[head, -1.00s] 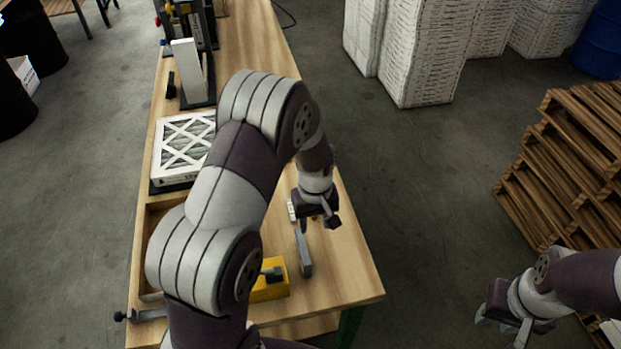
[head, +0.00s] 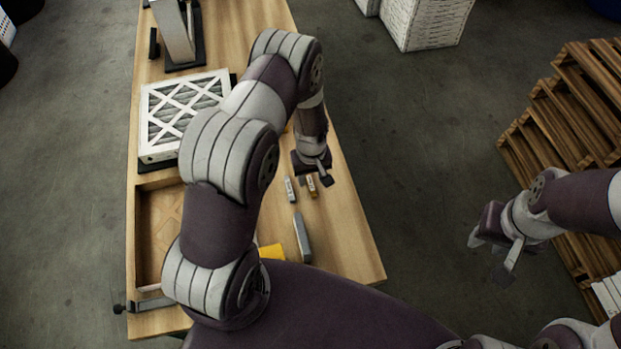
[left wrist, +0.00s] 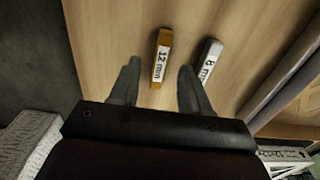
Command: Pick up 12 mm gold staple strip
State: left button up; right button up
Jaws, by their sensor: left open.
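The gold staple strip (left wrist: 162,53), with a white "12 mm" label, lies flat on the wooden workbench. It also shows in the head view (head: 312,189), just below my left gripper (head: 314,178). In the left wrist view the open left gripper (left wrist: 159,68) has one finger on each side of the strip's line, with nothing held. I cannot tell how high the fingertips are above the bench. A silver strip (left wrist: 208,60) labelled "8 mm" lies beside the gold one, outside the right-hand finger. My right gripper (head: 488,260) is open and empty, off the bench.
A grey bar (head: 302,238) and a partly hidden yellow block (head: 272,252) lie nearer on the bench (head: 345,245). A white-framed filter (head: 165,150) and an open wooden compartment (head: 147,240) are left of my arm. Wooden pallets (head: 560,115) stand at right.

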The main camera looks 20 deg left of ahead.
aim_at(311, 185)
pick_arm(q)
notch_tip(311, 185, down, 3)
jog(key=shift+s+r, duration=0.1)
jog(key=shift+r, duration=0.1)
jog(key=shift+d, duration=0.1)
jog(key=shift+c, duration=0.6)
grip_shut()
jog(key=shift+r, duration=0.1)
